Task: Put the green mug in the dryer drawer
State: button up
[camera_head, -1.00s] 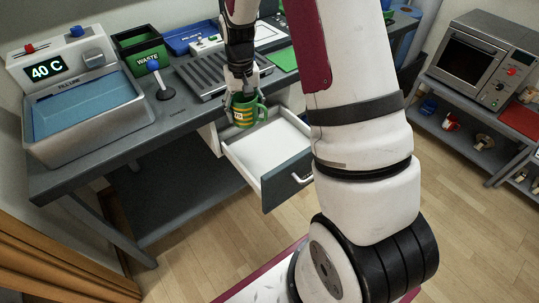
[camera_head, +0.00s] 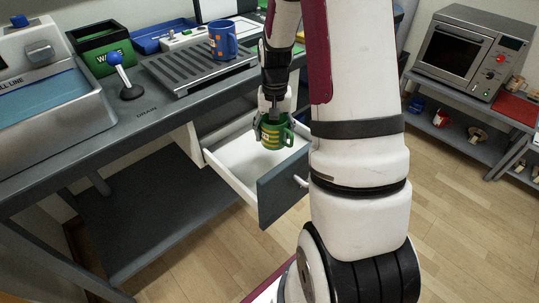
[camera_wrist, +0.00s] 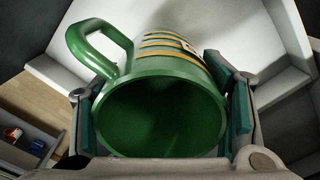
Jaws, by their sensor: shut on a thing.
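The green mug (camera_head: 272,134), with yellow bands and a pale label, is held between the fingers of my gripper (camera_head: 273,116). It looks roughly upright, with its handle to the right in the head view. In the wrist view the mug (camera_wrist: 165,112) has its open mouth towards the camera, a finger on each side and its handle at upper left. The dryer drawer (camera_head: 284,187) is pulled out, with a white inside and dark front. The mug is over the drawer's inside, near its far right part; I cannot tell its height above the floor of the drawer.
A blue mug (camera_head: 222,40) stands on the drain rack (camera_head: 190,76) on the counter. A lever with a blue knob (camera_head: 116,58) and a green-lined waste bin (camera_head: 98,50) are to the left. A microwave (camera_head: 468,55) stands on a shelf unit at right.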

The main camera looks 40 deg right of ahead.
jog(key=shift+f+b, duration=0.7)
jog(key=shift+f, duration=3.15)
jog(key=shift+f, duration=0.2)
jog(key=o, duration=1.5)
jog(key=shift+c, duration=0.2)
jog(key=shift+r, duration=0.15)
